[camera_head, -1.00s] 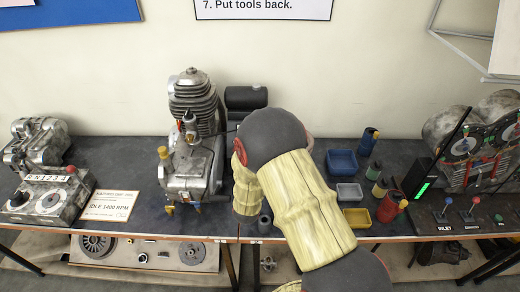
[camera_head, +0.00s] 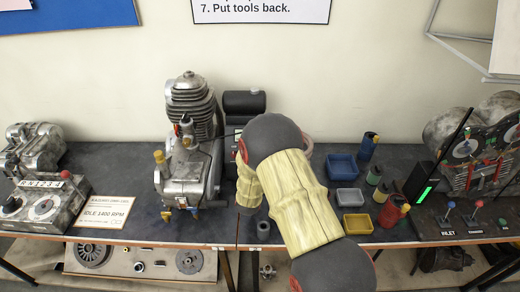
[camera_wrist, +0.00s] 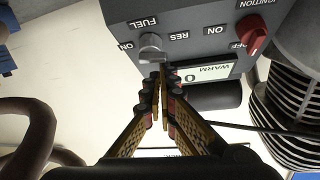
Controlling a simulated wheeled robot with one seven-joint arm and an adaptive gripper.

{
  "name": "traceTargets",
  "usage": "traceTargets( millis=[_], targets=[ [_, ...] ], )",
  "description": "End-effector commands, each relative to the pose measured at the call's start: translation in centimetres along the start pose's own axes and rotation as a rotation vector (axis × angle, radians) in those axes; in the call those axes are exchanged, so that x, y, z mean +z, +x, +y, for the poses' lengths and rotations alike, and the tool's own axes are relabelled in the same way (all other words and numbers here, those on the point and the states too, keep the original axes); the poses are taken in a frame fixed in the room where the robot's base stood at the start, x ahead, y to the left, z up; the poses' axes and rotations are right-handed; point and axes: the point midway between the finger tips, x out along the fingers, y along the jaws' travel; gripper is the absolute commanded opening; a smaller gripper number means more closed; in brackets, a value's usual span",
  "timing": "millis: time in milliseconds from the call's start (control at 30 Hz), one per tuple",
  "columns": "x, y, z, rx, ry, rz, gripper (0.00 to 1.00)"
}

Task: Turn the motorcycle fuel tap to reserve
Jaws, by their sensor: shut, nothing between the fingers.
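The fuel tap is a silver-grey knob (camera_wrist: 150,46) on a grey panel (camera_wrist: 190,14) in the wrist view, with FUEL, ON and RES lettered upside down around it. ON is at its left and RES at its right. Its exact pointing direction is hard to tell. My gripper (camera_wrist: 163,68) is shut and empty, its fingertips just below the knob in the picture. I cannot tell whether they touch it. In the head view my arm hides the gripper and most of the panel.
A red ignition knob (camera_wrist: 254,35) and a WARM display (camera_wrist: 207,73) share the panel. A black cylinder (camera_wrist: 213,95) and a finned engine (camera_wrist: 290,125) are close by. In the head view, coloured bins (camera_head: 342,167) and bottles stand right of my arm.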

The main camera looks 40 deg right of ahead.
Motion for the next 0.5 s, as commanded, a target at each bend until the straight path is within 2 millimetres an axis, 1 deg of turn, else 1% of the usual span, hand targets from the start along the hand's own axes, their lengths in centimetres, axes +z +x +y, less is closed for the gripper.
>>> traceTargets(
  millis=[367,500],
  targets=[
    [0.09,-0.13,-0.01,-0.003,-0.003,0.001,0.00],
    [0.63,-0.44,0.08,-0.045,-0.056,0.002,0.00]
  ],
)
